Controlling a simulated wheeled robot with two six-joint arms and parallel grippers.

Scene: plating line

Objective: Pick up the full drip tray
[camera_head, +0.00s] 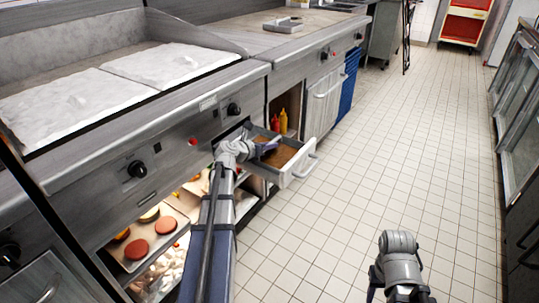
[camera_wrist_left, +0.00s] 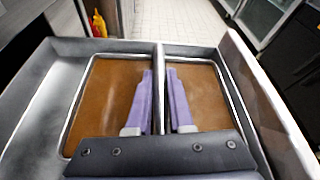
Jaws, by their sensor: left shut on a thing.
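The full drip tray (camera_wrist_left: 79,108) holds brown liquid inside a thin metal rim. A metal bar (camera_wrist_left: 159,56) crosses over its middle. The tray sits inside a pulled-out metal drawer (camera_head: 298,170) under the griddle counter. My left gripper (camera_head: 266,148) reaches into the drawer. In the left wrist view its purple fingers (camera_wrist_left: 159,74) are shut on the bar, one on each side. Part of the tray is hidden behind the fingers and the gripper body. My right gripper (camera_head: 400,290) is low at the bottom right of the head view, away from the drawer; its jaws are unclear.
Red and yellow bottles (camera_head: 280,122) stand in an open cubby behind the drawer. A lower shelf (camera_head: 150,245) holds patties and other food to the left. The tiled floor (camera_head: 350,190) is clear to the right. Glass-fronted units (camera_head: 520,130) line the right side.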

